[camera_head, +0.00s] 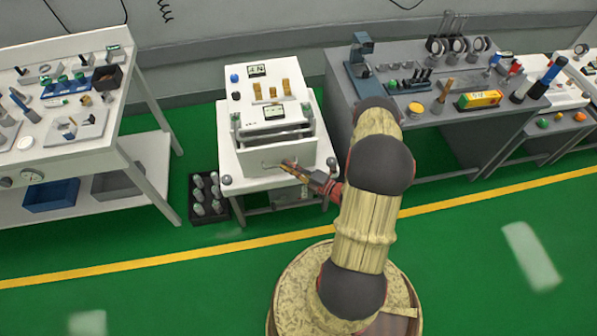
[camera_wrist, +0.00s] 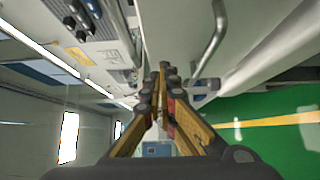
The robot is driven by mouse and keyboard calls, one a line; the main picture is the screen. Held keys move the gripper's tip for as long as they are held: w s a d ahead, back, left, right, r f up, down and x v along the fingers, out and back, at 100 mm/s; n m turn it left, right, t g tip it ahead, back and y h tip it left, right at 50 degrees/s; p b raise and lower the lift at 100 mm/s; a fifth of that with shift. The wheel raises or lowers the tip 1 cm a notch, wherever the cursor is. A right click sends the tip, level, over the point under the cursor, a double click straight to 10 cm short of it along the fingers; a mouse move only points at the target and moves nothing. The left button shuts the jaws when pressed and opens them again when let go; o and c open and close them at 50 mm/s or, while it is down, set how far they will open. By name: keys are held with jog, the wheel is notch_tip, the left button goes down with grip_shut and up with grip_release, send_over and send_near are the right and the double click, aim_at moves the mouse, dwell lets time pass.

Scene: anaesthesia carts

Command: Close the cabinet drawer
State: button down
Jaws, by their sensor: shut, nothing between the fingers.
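The white cabinet (camera_head: 236,174) stands on a cart in the middle of the head view. Its drawer (camera_head: 262,159) appears pulled out toward me, with a dark gap behind its front panel. My gripper (camera_head: 288,166) is shut and empty, its fingertips at the drawer front near the handle. In the wrist view my gripper (camera_wrist: 165,72) points at the pale drawer front (camera_wrist: 165,30), and the bent metal handle (camera_wrist: 214,44) is just right of the fingers. I cannot tell whether the fingertips touch the panel. My arm hides the area right of the cart in the head view.
A white workbench (camera_head: 100,130) with tools stands left, and a grey bench (camera_head: 440,130) with instruments stands right. A black crate of cylinders (camera_head: 207,200) sits on the floor by the cart. The green floor (camera_head: 150,300) in front is open, crossed by a yellow line.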

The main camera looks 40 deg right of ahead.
aim_at(275, 150)
jog(key=shift+w+d+b, duration=0.25)
jog(key=shift+w+d, duration=0.25)
jog(key=shift+w, duration=0.35)
jog(key=shift+w+d+b, duration=0.2)
jog(key=shift+w+d, duration=0.3)
jog(key=shift+w, duration=0.35)
jog(key=shift+w, duration=0.1)
jog(key=w+d+b, duration=0.4)
jog(key=w+d, duration=0.1)
jog(key=w, duration=0.3)
